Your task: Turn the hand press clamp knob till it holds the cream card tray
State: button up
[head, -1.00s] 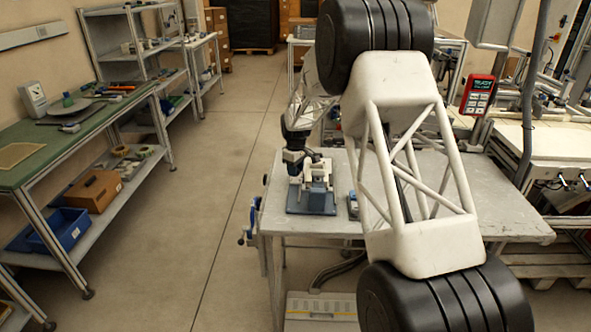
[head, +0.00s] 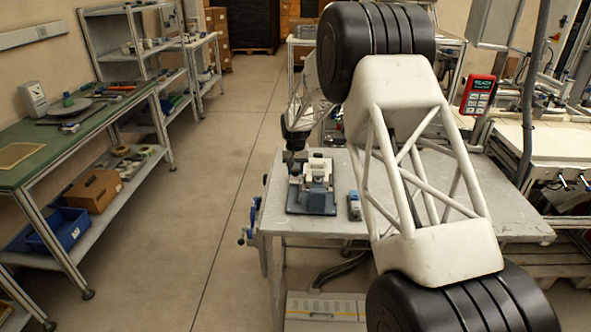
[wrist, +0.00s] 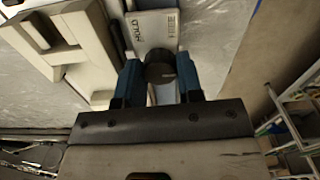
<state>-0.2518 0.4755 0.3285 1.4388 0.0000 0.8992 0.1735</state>
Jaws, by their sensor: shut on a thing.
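The hand press (head: 317,200) stands on the grey table, with a blue-grey base and pale upper parts. In the wrist view its cream-white frame (wrist: 75,35) fills the upper left. A dark round clamp knob (wrist: 160,66) sits below a pale plate (wrist: 153,30) marked HOLD and FREE. My gripper (wrist: 159,75) has its two blue fingers on either side of the knob, shut on it. In the head view my gripper (head: 293,160) is at the left side of the press. I cannot tell the cream card tray apart from the pale press parts.
A small blue and grey device (head: 354,205) stands on the table (head: 300,224) right of the press. My arm hides much of the table's right part. A red handheld unit (head: 478,94) hangs at the right. A green-topped bench (head: 60,140) stands at the left across clear floor.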

aim_at(296, 170)
jog(key=m, duration=0.3)
jog(key=shift+r+m, duration=0.1)
jog(key=shift+m, duration=2.2)
jog(key=o, duration=0.9)
jog(key=shift+r, duration=3.85)
jog(key=shift+r, duration=0.1)
